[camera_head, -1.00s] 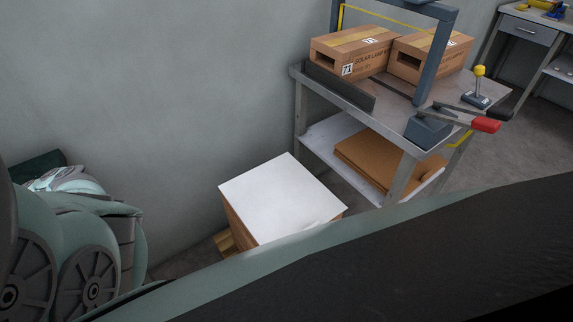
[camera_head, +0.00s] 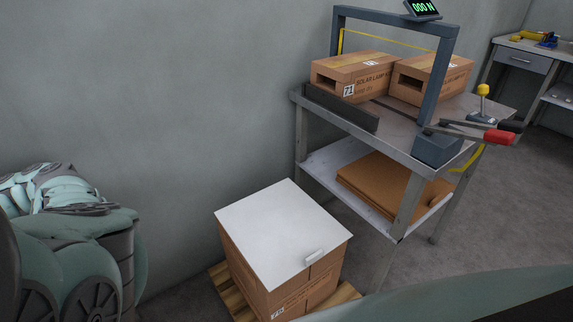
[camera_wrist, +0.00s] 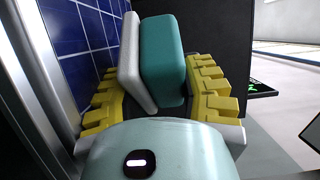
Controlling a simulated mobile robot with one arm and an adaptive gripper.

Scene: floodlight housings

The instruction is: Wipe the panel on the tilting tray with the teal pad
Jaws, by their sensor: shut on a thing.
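In the wrist view my gripper (camera_wrist: 155,72), with yellow ridged fingers, is shut on the teal pad (camera_wrist: 165,50). The pad is a rounded teal block with a pale grey-white slab along its left side. A blue gridded surface, likely the panel (camera_wrist: 82,42), stands to the left of the pad, with a pale frame strip along its near edge. I cannot tell whether the pad touches it. The tilting tray cannot be made out clearly. The head view shows neither my gripper, the pad nor the panel.
In the head view a grey bench (camera_head: 400,125) carries two cardboard boxes, a grey frame and a red-handled lever (camera_head: 498,137). A white-topped carton (camera_head: 282,235) stands on a pallet against open floor. In the wrist view a dark display (camera_wrist: 263,91) is at right.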

